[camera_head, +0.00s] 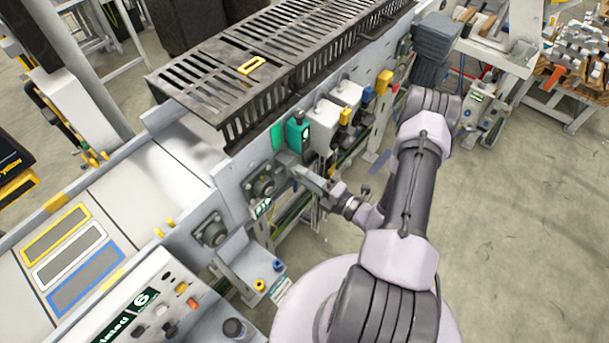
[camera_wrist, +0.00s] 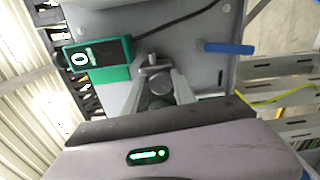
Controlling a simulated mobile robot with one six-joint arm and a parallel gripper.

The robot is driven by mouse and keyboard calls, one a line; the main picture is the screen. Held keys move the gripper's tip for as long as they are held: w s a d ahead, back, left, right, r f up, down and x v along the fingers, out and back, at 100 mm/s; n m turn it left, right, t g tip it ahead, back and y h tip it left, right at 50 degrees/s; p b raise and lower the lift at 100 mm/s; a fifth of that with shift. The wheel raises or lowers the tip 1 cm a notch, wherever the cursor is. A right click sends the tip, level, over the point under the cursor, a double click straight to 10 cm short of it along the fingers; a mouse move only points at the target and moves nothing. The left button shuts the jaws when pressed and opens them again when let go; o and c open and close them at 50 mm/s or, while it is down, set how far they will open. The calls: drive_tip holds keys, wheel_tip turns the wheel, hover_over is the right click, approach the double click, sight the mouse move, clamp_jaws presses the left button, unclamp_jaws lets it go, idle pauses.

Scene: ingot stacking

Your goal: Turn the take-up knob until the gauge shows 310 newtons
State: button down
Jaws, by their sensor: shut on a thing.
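The gauge is a green box with a dark display in the wrist view (camera_wrist: 95,55). A single white figure like a 0 shows on it, turned sideways or too small to read surely. It also shows as a green box in the head view (camera_head: 294,134). My gripper (camera_wrist: 158,86) is shut on a grey knob (camera_wrist: 158,83), with one finger on each side of it. In the head view my gripper (camera_head: 301,171) reaches the side of the conveyor frame just below the gauge. The knob is hidden there behind the gripper.
White boxes with yellow and red buttons (camera_head: 348,95) hang right of the gauge. A blue handle (camera_wrist: 229,48) sticks out beside the knob in the wrist view. A control panel (camera_head: 150,310) stands at lower left. The floor (camera_head: 510,220) right of my arm is clear.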

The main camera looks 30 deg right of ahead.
idle(0.3)
drive_tip(key=c, duration=1)
unclamp_jaws()
drive_tip(key=shift+c, duration=0.2)
drive_tip(key=p+v, duration=0.2)
drive_tip(key=v, duration=1.5)
drive_tip(key=shift+s, duration=0.2)
